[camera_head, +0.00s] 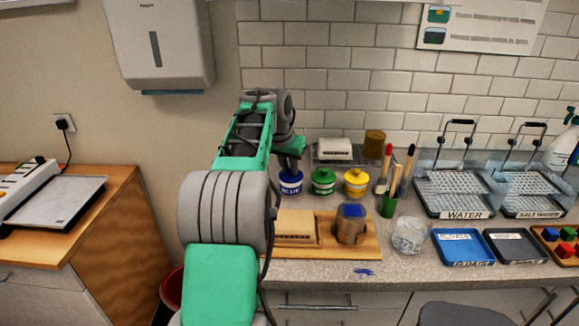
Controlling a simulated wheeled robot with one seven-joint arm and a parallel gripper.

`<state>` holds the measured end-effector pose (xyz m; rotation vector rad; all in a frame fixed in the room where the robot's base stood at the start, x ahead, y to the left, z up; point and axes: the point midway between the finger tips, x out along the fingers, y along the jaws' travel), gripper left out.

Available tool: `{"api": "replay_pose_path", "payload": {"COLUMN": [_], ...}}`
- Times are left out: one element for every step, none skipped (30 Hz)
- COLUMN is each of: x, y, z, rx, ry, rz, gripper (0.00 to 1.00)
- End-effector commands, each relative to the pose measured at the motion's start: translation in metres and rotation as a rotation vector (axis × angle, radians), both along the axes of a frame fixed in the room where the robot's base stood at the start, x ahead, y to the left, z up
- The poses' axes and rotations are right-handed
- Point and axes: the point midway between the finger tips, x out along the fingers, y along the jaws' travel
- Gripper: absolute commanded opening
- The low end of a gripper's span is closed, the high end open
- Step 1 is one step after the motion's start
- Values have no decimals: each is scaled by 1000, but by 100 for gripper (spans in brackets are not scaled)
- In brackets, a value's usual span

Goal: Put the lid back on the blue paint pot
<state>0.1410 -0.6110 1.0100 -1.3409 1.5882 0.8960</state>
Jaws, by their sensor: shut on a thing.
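The blue paint pot (291,187), with a white label reading BLUE, stands on the counter at the left end of a row of three pots. My gripper (290,164) is directly above it, pointing down and shut on the blue lid (290,174). The lid is at the pot's mouth, and my gripper partly hides it. I cannot tell whether the lid touches the rim all round or sits slightly above it.
Beside it stand a green pot (323,182) and a yellow pot (356,183), both lidded. A brush holder (389,206) stands to the right. A wooden board (368,246) lies in front. WATER (455,214) and SALT WATER (540,213) baskets stand farther right.

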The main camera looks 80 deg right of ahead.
Motion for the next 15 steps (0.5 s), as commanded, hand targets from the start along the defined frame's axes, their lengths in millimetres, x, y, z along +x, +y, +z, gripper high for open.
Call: {"api": "replay_pose_path", "payload": {"x": [0,0,0,0,0,0,0,0,0,0,0,0,0,0,0], "y": [0,0,0,0,0,0,0,0,0,0,0,0,0,0,0], "z": [0,0,0,0,0,0,0,0,0,0,0,0,0,0,0], "rx": [0,0,0,0,0,0,0,0,0,0,0,0,0,0,0], "ry": [0,0,0,0,0,0,0,0,0,0,0,0,0,0,0], "rz": [0,0,0,0,0,0,0,0,0,0,0,0,0,0,0], "gripper": [0,0,0,0,0,0,0,0,0,19,22,25,27,30,33]}}
